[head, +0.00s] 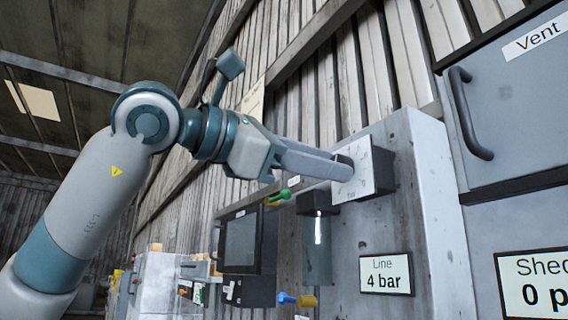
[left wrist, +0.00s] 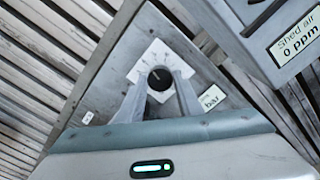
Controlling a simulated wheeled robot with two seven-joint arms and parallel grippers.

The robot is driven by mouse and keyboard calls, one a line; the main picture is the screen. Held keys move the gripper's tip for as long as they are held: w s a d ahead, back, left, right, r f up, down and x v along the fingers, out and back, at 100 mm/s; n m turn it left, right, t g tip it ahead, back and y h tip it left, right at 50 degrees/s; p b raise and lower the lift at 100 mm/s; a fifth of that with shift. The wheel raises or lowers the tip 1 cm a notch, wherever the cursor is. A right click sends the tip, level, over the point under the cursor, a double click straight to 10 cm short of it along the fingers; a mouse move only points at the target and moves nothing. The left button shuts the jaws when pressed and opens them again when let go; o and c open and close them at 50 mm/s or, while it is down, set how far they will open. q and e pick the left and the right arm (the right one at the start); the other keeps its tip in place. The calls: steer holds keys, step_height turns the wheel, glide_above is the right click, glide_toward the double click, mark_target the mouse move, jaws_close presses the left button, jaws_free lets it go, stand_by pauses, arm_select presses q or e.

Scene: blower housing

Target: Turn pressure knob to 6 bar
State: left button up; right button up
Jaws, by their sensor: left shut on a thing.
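The pressure knob is a dark round knob on a white square dial plate (head: 364,170) on the front of a grey cabinet. My left gripper (head: 343,166) reaches it from the left and is shut on the knob. In the left wrist view the two fingers of my left gripper (left wrist: 158,92) stand on either side of the dark knob (left wrist: 160,78), with the white plate (left wrist: 150,60) around it. The dial's marks are too small to read. A sign (head: 386,274) below reads "Line 4 bar". My right gripper is not in view.
A grey cabinet door marked "Vent" with a dark handle (head: 470,115) stands at the right. Below the dial are a clear bowl (head: 317,250), green and blue-orange fittings (head: 297,300) and a dark screen (head: 240,243). A "Shed air 0 ppm" sign (left wrist: 293,38) shows in the left wrist view.

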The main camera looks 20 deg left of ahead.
arm_select(q)
steer(key=m, duration=0.3)
steer(key=m+p, duration=0.1)
steer(key=m, duration=0.6)
steer(key=shift+a+r+p, duration=0.2)
steer(key=shift+r+p, duration=0.1)
steer(key=shift+p, duration=0.05)
steer(key=shift+m, duration=0.3)
steer(key=o, duration=1)
steer(key=shift+o, duration=0.2)
steer(key=shift+w+f, duration=0.1)
steer(key=shift+f, duration=0.15)
